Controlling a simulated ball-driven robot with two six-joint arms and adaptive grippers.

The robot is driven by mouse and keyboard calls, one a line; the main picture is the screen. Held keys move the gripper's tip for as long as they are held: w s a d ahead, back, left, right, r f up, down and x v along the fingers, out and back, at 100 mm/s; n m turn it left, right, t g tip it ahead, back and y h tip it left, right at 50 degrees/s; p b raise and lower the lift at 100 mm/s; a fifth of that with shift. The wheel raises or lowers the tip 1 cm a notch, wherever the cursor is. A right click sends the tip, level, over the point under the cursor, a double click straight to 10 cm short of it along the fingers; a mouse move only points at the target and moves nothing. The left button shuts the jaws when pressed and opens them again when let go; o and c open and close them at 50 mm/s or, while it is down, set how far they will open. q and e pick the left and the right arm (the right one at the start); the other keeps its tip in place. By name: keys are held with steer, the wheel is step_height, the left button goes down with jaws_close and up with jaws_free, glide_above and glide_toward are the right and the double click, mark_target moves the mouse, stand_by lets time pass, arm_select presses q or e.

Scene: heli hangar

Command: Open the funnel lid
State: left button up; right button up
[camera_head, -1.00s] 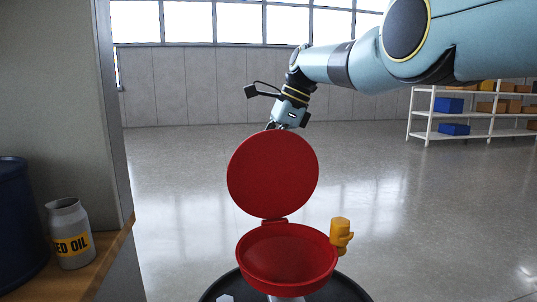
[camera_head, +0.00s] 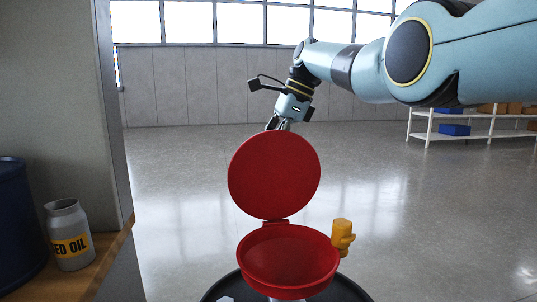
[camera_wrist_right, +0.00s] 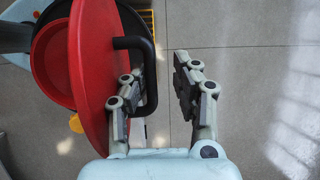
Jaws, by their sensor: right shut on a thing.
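The red funnel (camera_head: 288,262) stands with its round red lid (camera_head: 274,175) hinged up, leaning slightly back from upright, so the bowl is open. In the right wrist view the lid (camera_wrist_right: 93,75) shows edge-on, with a black handle (camera_wrist_right: 151,62) on its outer face. My right gripper (camera_head: 282,124) is behind the top of the lid, its fingertips partly hidden in the head view. In the wrist view my right gripper (camera_wrist_right: 158,82) has its fingers on either side of the handle bar, one finger inside the loop. My left gripper is not in view.
A yellow valve-like part (camera_head: 342,237) sits right of the funnel, above a black round top (camera_head: 345,290). A labelled oil bottle (camera_head: 68,234) and a blue drum (camera_head: 20,225) stand on the left. White shelves (camera_head: 470,138) are far right. The floor between is clear.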

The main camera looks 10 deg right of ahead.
steer(key=v, duration=1)
steer(key=shift+r, duration=0.3)
steer(key=shift+d, duration=0.15)
